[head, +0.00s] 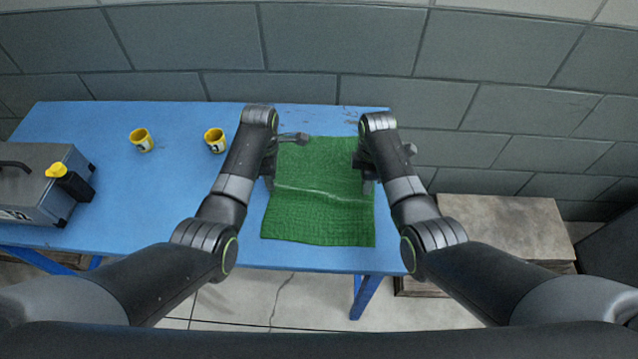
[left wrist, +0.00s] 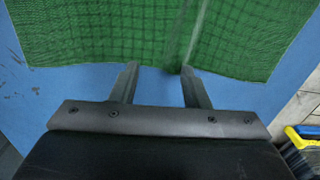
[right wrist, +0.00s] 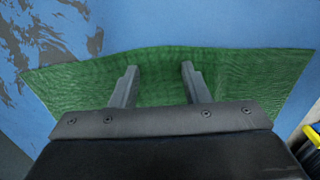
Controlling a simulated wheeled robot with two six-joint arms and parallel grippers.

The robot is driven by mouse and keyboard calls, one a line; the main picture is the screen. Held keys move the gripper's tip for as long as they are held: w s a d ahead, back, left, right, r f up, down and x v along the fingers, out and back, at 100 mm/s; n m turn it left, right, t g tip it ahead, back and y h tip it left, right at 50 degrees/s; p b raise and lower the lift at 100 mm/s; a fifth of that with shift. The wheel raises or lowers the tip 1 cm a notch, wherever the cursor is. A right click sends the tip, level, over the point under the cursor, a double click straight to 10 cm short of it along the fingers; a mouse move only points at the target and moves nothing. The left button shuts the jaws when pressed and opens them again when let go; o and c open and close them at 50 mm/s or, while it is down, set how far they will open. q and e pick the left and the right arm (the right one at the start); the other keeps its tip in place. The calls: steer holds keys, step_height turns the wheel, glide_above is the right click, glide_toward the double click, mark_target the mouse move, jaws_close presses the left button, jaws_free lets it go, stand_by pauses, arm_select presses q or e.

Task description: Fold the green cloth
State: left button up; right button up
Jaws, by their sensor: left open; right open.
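The green cloth (head: 318,215) lies spread on the blue table (head: 180,200), with a raised crease running left to right across its middle. My left gripper (head: 269,178) is at the cloth's left edge. In the left wrist view its open fingers (left wrist: 160,68) sit at that edge, the right finger close to the end of the crease (left wrist: 183,35). My right gripper (head: 367,180) is at the cloth's right side. In the right wrist view its open fingers (right wrist: 158,68) are over the cloth (right wrist: 235,75), just inside an edge. Neither holds anything; contact with the cloth is unclear.
Two yellow cups (head: 141,140) (head: 215,141) stand left of the cloth. A grey case (head: 35,190) and a black bottle with a yellow cap (head: 73,183) are at the far left. A low slab-topped stack (head: 510,225) is at the right. The table's middle left is clear.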

arm_select(q)
steer(key=shift+f, duration=0.2)
steer(key=shift+f, duration=0.35)
steer(key=shift+c, duration=0.3)
arm_select(e)
steer(key=shift+f, duration=0.1)
steer(key=shift+c, duration=0.3)
arm_select(q)
jaws_close()
arm_select(e)
jaws_close()
arm_select(q)
steer(key=shift+r, duration=0.15)
